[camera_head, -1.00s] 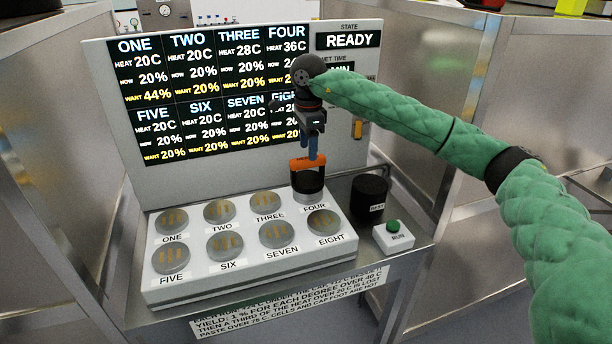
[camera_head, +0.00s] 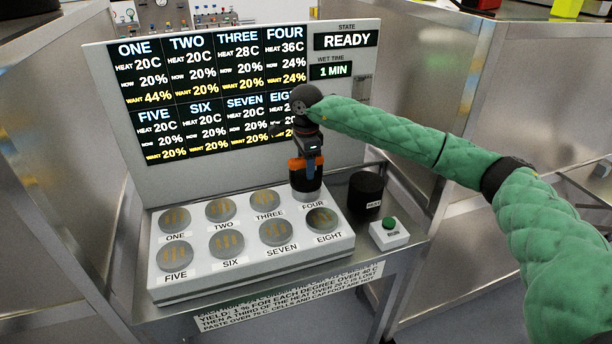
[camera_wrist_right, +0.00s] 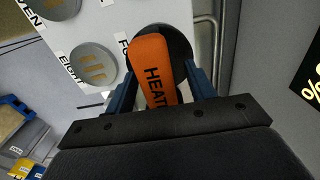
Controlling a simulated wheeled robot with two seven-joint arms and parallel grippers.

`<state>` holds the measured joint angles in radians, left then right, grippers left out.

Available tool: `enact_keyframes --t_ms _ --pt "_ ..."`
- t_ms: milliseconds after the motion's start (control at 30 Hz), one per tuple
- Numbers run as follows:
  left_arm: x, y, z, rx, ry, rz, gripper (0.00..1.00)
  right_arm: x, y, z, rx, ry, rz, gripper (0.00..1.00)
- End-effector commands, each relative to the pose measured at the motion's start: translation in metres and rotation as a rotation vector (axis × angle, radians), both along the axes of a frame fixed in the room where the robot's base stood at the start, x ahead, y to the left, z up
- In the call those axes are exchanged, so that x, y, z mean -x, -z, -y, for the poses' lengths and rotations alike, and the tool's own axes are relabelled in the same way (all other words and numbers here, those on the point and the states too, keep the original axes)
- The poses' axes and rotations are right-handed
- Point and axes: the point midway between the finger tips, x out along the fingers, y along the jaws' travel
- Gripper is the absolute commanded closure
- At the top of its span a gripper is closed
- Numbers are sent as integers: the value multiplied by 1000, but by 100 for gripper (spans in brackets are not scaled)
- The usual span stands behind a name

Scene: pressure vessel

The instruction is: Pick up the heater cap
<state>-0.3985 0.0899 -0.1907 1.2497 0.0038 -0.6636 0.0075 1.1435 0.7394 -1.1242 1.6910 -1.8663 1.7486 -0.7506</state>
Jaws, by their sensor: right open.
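The heater cap (camera_head: 306,184) is a black cylinder with an orange handle on top. It sits upright on cell FOUR, covering that cell's disc. In the right wrist view its orange handle (camera_wrist_right: 153,62) reads "HEAT", with the rest of the word hidden. My right gripper (camera_head: 308,163) points down over the cap from above. Its two blue fingers are open, one on each side of the handle, and a gap shows beside the handle. In the head view a finger covers part of the handle. My left gripper is not in view.
The white cell block (camera_head: 250,273) carries several round metal cells. A black cylinder (camera_head: 366,192) and a box with a green RUN button (camera_head: 390,234) stand to its right. The display panel (camera_head: 120,170) stands behind. The space above the block's left side is free.

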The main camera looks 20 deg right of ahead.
Motion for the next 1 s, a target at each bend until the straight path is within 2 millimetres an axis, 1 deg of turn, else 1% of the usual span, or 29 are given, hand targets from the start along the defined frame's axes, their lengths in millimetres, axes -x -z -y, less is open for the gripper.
enact_keyframes --t_ms 200,233,500,1000 --pt "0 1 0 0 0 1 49 0 1 0 0 0 0 45" --pt "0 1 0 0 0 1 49 0 1 0 0 0 0 47" --pt "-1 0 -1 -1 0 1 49 0 1 0 0 0 0 100" --pt "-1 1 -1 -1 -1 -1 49 -1 -2 0 0 0 2 100"
